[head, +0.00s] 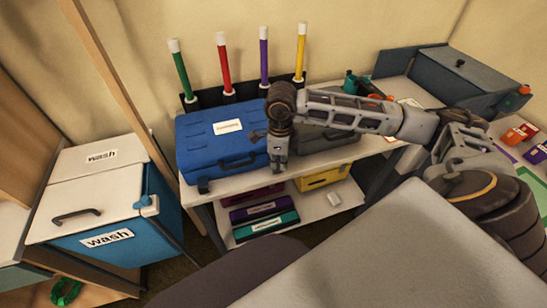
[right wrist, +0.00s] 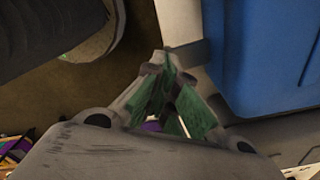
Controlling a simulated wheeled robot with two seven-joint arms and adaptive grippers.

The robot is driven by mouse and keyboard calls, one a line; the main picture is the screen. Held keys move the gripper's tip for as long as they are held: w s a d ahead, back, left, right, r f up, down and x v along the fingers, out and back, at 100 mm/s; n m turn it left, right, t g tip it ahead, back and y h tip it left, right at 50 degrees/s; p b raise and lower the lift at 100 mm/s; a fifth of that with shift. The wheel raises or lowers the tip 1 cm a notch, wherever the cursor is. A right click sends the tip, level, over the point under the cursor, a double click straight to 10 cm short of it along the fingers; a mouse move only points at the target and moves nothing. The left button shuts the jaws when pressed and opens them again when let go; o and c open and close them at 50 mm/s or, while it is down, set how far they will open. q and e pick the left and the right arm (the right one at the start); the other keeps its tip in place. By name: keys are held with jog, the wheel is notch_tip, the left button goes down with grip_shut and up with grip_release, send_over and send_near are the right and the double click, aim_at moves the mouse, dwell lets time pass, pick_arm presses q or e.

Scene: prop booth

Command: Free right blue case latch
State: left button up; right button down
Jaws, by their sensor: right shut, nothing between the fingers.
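The blue case (head: 205,152) lies closed on the shelf unit's top, with a white label on its lid and a dark handle on its front. Its left latch (head: 203,186) shows at the lower left front corner. Its right latch is hidden behind my right gripper (head: 278,168) in the head view. My right gripper points down at the case's right front corner, shut and empty. In the right wrist view the blue case (right wrist: 265,50) is at the right, and a dark latch-like piece (right wrist: 190,53) sticks out beside my closed fingertips (right wrist: 168,65). I cannot tell whether they touch. My left gripper is out of view.
A grey case (head: 325,138) stands close to the right of the blue case. Several coloured wands (head: 224,65) stand in a rack behind. Small boxes (head: 265,226) lie on the lower shelf. A blue wash bin (head: 140,225) is at the left.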

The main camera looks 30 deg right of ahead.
notch_tip(320, 180, up, 6)
jog(key=p, duration=0.3)
dwell(0.6)
jog(key=shift+r, duration=0.2)
dwell(0.5)
